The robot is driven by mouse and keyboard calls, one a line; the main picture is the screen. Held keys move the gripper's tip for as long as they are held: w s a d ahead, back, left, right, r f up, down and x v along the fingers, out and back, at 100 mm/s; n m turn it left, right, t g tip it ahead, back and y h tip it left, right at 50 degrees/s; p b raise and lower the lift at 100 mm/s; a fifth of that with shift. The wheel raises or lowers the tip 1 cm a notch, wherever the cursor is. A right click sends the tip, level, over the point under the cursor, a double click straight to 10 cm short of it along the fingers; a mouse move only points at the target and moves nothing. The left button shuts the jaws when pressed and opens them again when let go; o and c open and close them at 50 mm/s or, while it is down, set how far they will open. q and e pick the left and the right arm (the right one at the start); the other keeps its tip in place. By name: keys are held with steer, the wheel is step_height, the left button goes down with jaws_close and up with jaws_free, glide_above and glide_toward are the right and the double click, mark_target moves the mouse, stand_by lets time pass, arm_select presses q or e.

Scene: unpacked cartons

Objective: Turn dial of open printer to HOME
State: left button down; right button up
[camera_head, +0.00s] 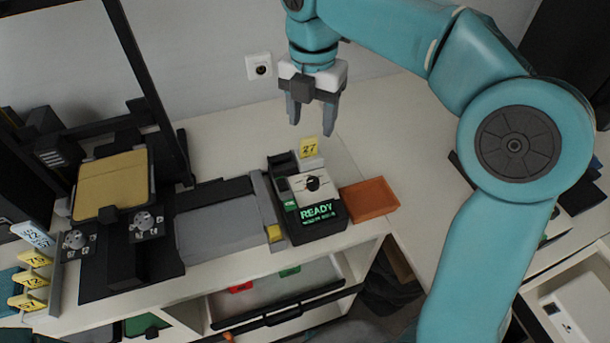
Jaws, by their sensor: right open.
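The open-framed printer (127,35) stands at the left with a gold bed (112,182). On its dark front base are two pale dials, the right dial (145,221) and the left dial (75,239). The small print beside them is too small to read. My right gripper (310,116) hangs open and empty, fingers pointing down, well to the right of both dials. It is above the back of a small device (320,221) whose green screen reads READY. My left gripper is out of view.
A grey flat-topped unit (215,228) lies between the printer and the READY device. An orange tray (369,198) sits right of the device. Yellow number tags (30,280) stand at the far left. The white counter behind the grey unit is clear.

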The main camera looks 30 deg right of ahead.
mark_target(313, 180)
steer(key=f, duration=0.5)
steer(key=f+b, duration=0.1)
steer(key=f, duration=0.4)
steer(key=s+f, duration=0.1)
steer(key=f, duration=0.4)
steer(key=shift+d+f, duration=0.15)
steer(key=shift+w+f, duration=0.15)
steer(key=shift+f, duration=0.3)
steer(key=shift+c, duration=0.3)
jaws_close()
